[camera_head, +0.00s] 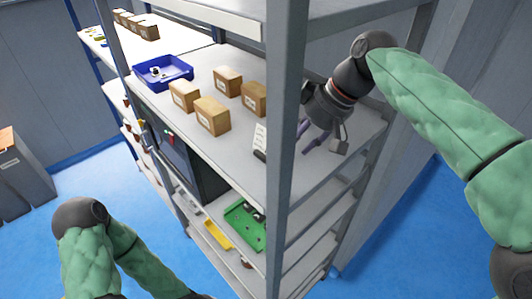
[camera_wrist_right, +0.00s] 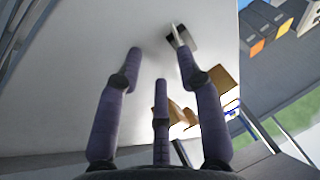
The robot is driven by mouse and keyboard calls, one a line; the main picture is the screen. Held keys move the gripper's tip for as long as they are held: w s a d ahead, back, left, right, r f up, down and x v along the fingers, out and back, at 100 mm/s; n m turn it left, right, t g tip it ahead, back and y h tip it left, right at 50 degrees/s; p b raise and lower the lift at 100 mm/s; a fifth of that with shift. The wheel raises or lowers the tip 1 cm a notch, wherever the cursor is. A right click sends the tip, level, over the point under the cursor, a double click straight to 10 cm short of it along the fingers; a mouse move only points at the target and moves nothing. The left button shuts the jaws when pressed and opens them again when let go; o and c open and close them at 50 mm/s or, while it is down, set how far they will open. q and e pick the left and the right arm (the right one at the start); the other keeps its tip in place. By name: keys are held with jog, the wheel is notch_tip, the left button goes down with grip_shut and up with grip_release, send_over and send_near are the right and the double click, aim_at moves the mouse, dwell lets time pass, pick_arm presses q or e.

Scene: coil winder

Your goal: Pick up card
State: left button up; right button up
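A white card (camera_head: 259,139) with printed lines stands upright, slightly tilted, on the middle shelf, just left of the grey front post, which may hide part of it. In the right wrist view, a thin pale edge that looks like the card (camera_wrist_right: 175,34) stands by a small dark block (camera_wrist_right: 185,40), just beyond the right-hand fingertip. My right gripper (camera_head: 309,138) reaches in over the shelf from the right, partly hidden by the post. Its purple fingers (camera_wrist_right: 160,62) are spread and empty, apart from the card. My left gripper is out of view; only my left arm shows.
Several brown boxes (camera_head: 213,117) and a blue tray (camera_head: 162,72) share the shelf, left of the card. The grey post (camera_head: 284,130) stands between card and gripper in the head view. A green board (camera_head: 243,226) lies on a lower shelf.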

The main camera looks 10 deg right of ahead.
jog(key=a, duration=0.1)
jog(key=w+a, duration=0.1)
jog(key=a, duration=0.1)
jog(key=shift+w+a, duration=0.15)
jog(key=shift+w, duration=0.05)
jog(key=shift+b+x, duration=0.3)
jog(key=shift+x, duration=1.25)
grip_shut()
